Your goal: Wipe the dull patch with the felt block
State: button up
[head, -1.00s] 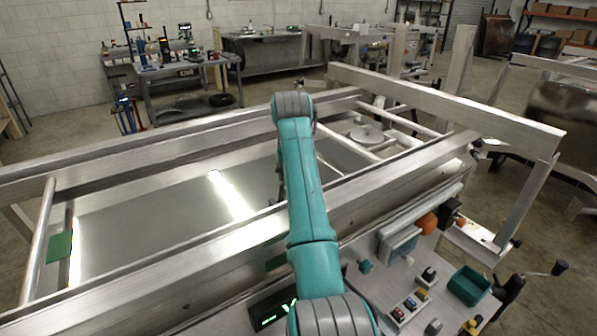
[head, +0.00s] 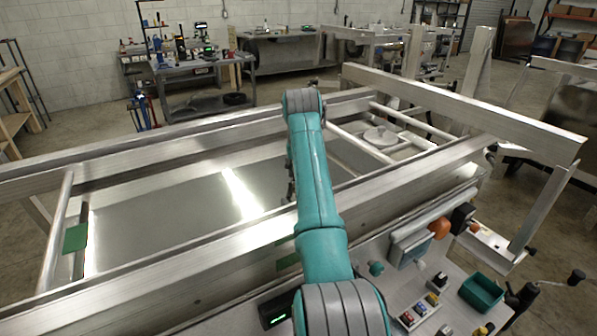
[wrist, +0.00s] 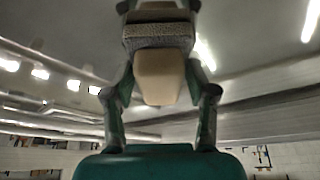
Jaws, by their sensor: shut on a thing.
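My gripper (wrist: 158,22) is shut on the felt block (wrist: 160,76), a beige block with a grey textured band, in the wrist view. In the head view my arm hides the block and most of my gripper. A smooth grey metal sheet (head: 150,225) lies inside the aluminium trailer frame, with a bright light streak across it. I cannot make out a distinct dull patch on it. In the wrist view a grey surface with a light streak shows behind the block; I cannot tell whether the block touches it.
The trailer's near rail (head: 200,262) runs between my body and the sheet. A round metal disc (head: 380,137) sits among crossbars at the right. A green bin (head: 481,293) and small coloured parts lie on a grey top at the lower right. A cluttered bench (head: 185,68) stands behind.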

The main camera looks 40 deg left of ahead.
jog(key=shift+w+d, duration=0.5)
jog(key=shift+w, duration=0.65)
jog(key=shift+w+d, duration=0.45)
jog(key=shift+w, duration=0.7)
jog(key=shift+w+d, duration=0.5)
jog(key=shift+w, duration=0.65)
jog(key=shift+r, duration=1.55)
